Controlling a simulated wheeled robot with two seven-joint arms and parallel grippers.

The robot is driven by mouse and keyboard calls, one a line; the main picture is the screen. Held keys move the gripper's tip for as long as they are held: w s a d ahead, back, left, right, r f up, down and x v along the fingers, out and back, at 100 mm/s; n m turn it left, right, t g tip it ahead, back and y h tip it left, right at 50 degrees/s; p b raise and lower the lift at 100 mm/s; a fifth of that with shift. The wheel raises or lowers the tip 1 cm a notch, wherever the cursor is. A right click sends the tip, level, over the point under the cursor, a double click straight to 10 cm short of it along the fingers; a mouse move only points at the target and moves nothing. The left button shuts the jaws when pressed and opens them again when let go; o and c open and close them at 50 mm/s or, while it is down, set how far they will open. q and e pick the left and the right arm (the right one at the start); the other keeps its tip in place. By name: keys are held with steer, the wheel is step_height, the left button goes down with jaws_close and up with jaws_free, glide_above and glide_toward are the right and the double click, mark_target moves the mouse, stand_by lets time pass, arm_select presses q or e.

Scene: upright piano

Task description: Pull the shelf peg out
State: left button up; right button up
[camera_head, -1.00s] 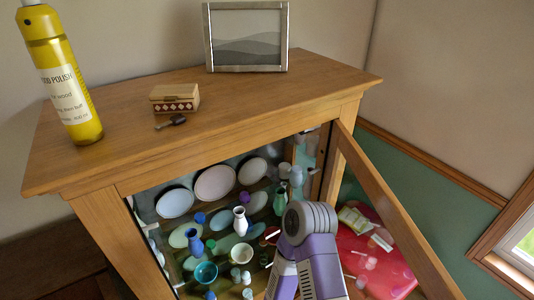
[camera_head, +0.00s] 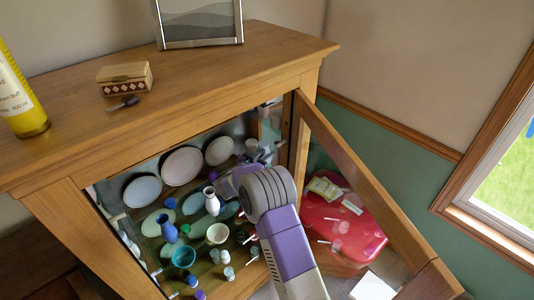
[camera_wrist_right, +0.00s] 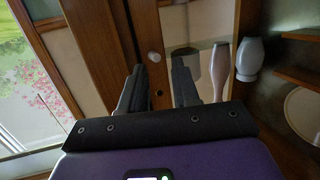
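A small pale peg, likely the shelf peg (camera_wrist_right: 154,57), sticks out of the cabinet's inner wooden upright in the right wrist view. My right gripper (camera_wrist_right: 158,78) is open, its two dark fingers apart with the peg visible just beyond and between their tips. Nothing is held. In the head view my right arm reaches through the cabinet's open front, and its gripper (camera_head: 229,183) is mostly hidden by my wrist. I cannot make out the peg in the head view. My left gripper is not in view.
The glass door (camera_head: 365,180) stands open to the right of my arm. Plates (camera_head: 182,166), vases (camera_head: 212,202), a teal bowl (camera_head: 184,256) and small jars crowd the cabinet. Pale vases (camera_wrist_right: 219,65) stand right of the fingers. A box (camera_head: 126,78) sits on top.

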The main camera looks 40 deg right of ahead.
mark_target(279, 145)
steer(key=shift+m+g+h, duration=0.3)
steer(key=shift+m+g, duration=0.2)
steer(key=shift+w+d+r, duration=0.1)
steer(key=shift+w+d, duration=0.2)
steer(key=shift+d, duration=1.05)
steer(key=shift+w+d+r, duration=0.15)
steer(key=shift+w+d, duration=0.1)
steer(key=shift+d, duration=1.05)
steer(key=shift+w+d+r, duration=0.1)
steer(key=shift+w+d, duration=0.2)
steer(key=shift+d, duration=1.05)
jaws_close()
steer(key=shift+r, duration=0.1)
